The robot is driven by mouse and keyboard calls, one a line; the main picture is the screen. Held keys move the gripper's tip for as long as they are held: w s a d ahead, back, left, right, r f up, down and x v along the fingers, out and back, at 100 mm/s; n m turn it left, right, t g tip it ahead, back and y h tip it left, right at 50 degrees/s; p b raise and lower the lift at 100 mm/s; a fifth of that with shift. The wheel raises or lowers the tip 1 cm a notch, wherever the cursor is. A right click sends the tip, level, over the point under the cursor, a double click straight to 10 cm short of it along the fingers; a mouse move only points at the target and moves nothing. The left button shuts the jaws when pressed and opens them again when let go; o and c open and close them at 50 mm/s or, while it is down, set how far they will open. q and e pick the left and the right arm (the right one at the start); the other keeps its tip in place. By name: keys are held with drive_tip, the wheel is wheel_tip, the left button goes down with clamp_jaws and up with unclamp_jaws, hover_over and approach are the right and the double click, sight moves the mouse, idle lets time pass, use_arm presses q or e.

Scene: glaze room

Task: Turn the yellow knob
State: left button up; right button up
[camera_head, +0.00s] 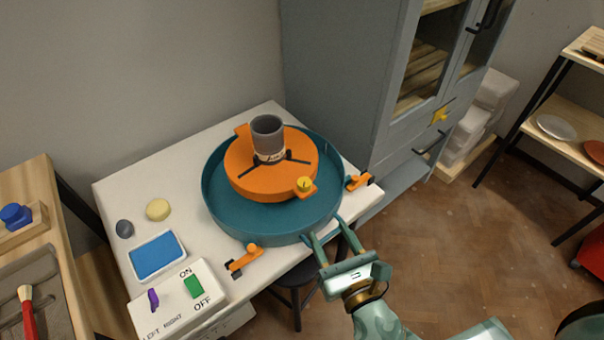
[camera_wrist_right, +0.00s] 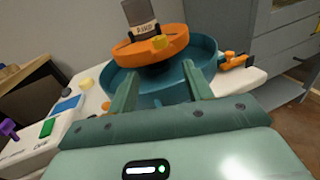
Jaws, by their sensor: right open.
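A small yellow knob (camera_head: 305,184) sits on the near right edge of the orange disc (camera_head: 243,177), which lies inside a round teal basin (camera_head: 265,219). In the right wrist view the yellow knob (camera_wrist_right: 160,42) is on the disc's near rim, beyond the fingers. Another yellow, star-shaped knob (camera_head: 440,115) is on the grey cabinet front. My right gripper (camera_head: 327,231) is open and empty at the basin's near right side, apart from both knobs. Its two fingers also show in the right wrist view (camera_wrist_right: 160,72). My left gripper is not in view.
A grey cylinder (camera_head: 267,136) stands on the disc. Orange clamps (camera_head: 245,257) (camera_head: 359,182) sit beside the basin. A switch box (camera_head: 178,304) and blue sponge tray (camera_head: 158,256) are on the left. The grey cabinet (camera_head: 345,83) stands behind; open floor lies right.

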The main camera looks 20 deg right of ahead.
sight(302, 178)
drive_tip(key=shift+n, duration=0.3)
drive_tip(key=w, duration=1.1)
drive_tip(key=w+a, duration=0.1)
drive_tip(key=w, duration=0.4)
drive_tip(key=shift+w+r, duration=0.2)
drive_tip(key=shift+r, duration=0.05)
drive_tip(key=c, duration=1)
